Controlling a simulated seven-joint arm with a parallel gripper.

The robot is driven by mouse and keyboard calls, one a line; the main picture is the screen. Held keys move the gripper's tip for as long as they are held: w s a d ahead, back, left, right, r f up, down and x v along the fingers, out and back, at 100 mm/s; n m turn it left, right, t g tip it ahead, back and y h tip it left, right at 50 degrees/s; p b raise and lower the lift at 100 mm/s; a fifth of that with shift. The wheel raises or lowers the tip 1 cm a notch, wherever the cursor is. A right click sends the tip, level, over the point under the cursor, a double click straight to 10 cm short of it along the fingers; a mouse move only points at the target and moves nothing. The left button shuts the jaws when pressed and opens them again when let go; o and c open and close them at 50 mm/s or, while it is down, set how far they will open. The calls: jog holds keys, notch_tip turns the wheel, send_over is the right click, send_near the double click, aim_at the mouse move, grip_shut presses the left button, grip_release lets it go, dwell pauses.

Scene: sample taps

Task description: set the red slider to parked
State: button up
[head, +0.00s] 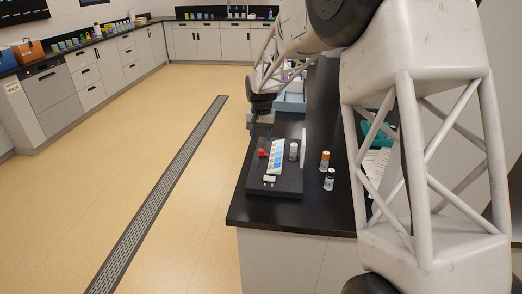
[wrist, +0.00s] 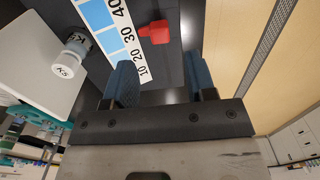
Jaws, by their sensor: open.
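The red slider (head: 262,153) sits on a dark block (head: 287,186) on the black bench, left of a white scale strip (head: 277,157) with blue patches. In the wrist view the red slider (wrist: 155,32) lies ahead of the fingertips, beside the strip's low-number end, where 10, 20, 30 and 40 can be read (wrist: 118,38). My gripper (head: 262,134) is above the far part of the block. In the wrist view my gripper (wrist: 161,82) is open, with nothing between its blue fingers. I see no marking that reads "parked".
A white-capped vial (head: 293,152) stands right of the strip, next to an upright white panel (head: 304,143). A small white piece (head: 269,179) is at the block's near end. An orange-capped bottle (head: 324,161) and a dark-labelled bottle (head: 329,180) stand to the right.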

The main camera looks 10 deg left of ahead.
aim_at(261, 150)
jog(key=shift+f, duration=3.3)
jog(key=shift+c, duration=0.3)
grip_shut()
